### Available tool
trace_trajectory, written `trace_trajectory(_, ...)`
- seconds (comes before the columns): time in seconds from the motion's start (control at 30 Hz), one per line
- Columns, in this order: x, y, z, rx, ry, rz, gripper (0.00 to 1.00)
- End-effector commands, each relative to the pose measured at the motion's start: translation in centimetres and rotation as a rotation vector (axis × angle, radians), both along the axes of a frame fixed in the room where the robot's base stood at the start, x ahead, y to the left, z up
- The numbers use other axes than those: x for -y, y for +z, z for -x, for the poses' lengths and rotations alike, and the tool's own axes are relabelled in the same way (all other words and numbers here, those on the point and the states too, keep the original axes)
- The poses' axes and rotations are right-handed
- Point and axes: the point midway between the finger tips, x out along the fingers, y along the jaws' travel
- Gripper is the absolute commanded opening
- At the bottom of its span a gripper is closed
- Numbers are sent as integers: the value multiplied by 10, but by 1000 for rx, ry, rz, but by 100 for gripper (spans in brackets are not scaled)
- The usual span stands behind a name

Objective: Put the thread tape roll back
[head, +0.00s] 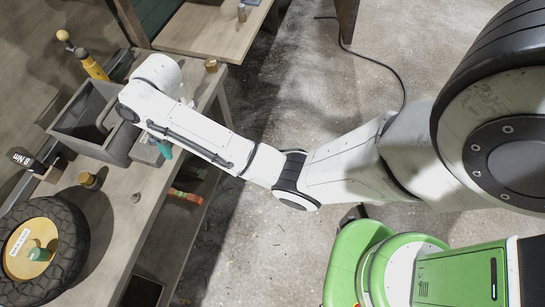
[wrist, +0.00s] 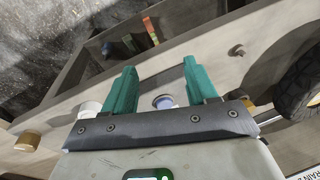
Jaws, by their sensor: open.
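My gripper (wrist: 160,66) is open, with its two teal fingers apart. In the head view its teal fingertip (head: 165,150) shows beside a small grey block (head: 146,152) on the bench; my forearm hides the rest. In the wrist view a small round white piece with a blue-violet middle (wrist: 163,101), which looks like the thread tape roll, sits between the fingers near their base. I cannot tell whether either finger touches it. Another white round piece (wrist: 90,108) is partly hidden left of the gripper; I cannot tell what it is.
A grey open bin (head: 88,118) stands on the bench behind the gripper. A tyred wheel (head: 68,240), brass pieces (head: 88,180) (head: 211,65) and a yellow-handled tool (head: 92,66) are around it. A red and green item (head: 186,195) lies on the shelf below the bench edge.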

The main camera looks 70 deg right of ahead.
Motion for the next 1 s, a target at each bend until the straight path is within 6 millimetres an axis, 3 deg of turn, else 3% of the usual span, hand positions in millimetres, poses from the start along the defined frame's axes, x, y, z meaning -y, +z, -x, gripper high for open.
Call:
trace_trajectory(0.03,-17,-14,23,3,15,-12,57)
trace_trajectory(0.1,-30,-28,52,8,27,-14,57)
trace_trajectory(0.23,-43,-47,112,12,43,5,57)
trace_trajectory(0.4,-37,-55,192,5,66,74,57)
trace_trajectory(0.5,-26,-52,229,-1,81,121,57)
trace_trajectory(0.6,-16,-47,254,-6,93,161,57)
trace_trajectory(0.7,-10,-43,266,-6,102,185,57)
trace_trajectory(1.0,-8,-42,270,-7,103,193,57)
